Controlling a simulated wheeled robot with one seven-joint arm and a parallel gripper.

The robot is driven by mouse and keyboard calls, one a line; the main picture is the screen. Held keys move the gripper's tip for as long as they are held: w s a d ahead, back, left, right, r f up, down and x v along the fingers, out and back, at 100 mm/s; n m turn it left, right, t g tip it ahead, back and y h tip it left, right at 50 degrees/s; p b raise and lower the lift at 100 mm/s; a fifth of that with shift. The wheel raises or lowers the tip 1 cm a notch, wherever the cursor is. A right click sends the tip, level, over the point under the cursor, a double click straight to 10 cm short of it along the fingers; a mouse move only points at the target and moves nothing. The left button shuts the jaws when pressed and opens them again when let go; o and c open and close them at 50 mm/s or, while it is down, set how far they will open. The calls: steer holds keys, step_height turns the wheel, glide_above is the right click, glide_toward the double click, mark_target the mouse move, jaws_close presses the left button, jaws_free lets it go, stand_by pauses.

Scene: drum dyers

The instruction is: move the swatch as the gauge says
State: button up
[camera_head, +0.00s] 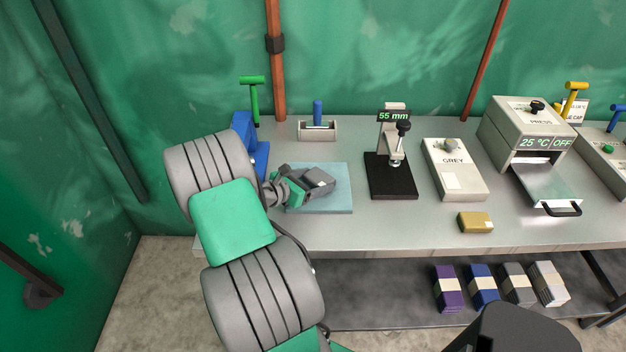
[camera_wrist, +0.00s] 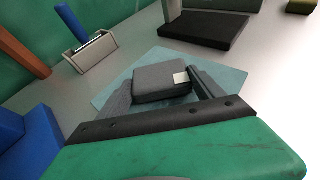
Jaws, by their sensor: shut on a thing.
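A dark grey swatch (camera_wrist: 155,87) with a small white label sits between the fingers of my gripper (camera_wrist: 162,92) in the wrist view. The gripper is shut on it, over the light blue mat (camera_wrist: 120,88). In the head view my gripper (camera_head: 318,184) is over the same mat (camera_head: 335,203); whether the swatch touches the mat is unclear. The gauge (camera_head: 392,150), a stand on a black base, is right of the mat. Its display reads 55 mm.
A box marked GREY (camera_head: 455,175), a yellow block (camera_head: 475,222) and a press (camera_head: 530,130) reading 25 °C OFF stand to the right. A blue device (camera_head: 243,130) is left of the mat, a blue-handled roller tray (camera_head: 317,132) behind. Several coloured blocks lie below. The front bench is mostly clear.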

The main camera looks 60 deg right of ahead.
steer(key=shift+f, duration=0.1)
steer(key=o, duration=1.5)
steer(key=shift+r, duration=0.25)
steer(key=v, duration=1.2)
steer(key=shift+b, duration=0.4)
steer(key=w+a+m+t+y, duration=0.1)
steer(key=w+a+m, duration=0.1)
steer(key=a, duration=0.1)
steer(key=w+a+m+t+y, duration=0.2)
steer(key=w+a, duration=0.1)
steer(key=shift+w+a+m, duration=0.2)
steer(key=shift+a+m, duration=0.05)
steer(key=shift+m, duration=0.15)
steer(key=a+r+m+t+y, duration=0.1)
steer(key=a+r+m+y, duration=0.1)
steer(key=a, duration=0.8)
steer(key=a+r+m+t+y, duration=0.2)
steer(key=a+m+y, duration=0.2)
steer(key=a, duration=0.7)
steer(key=a+r+m+t+y, duration=0.2)
steer(key=a+r+m+y, duration=0.1)
steer(key=a, duration=0.7)
steer(key=shift+a+y, duration=0.15)
steer(key=shift+y, duration=0.35)
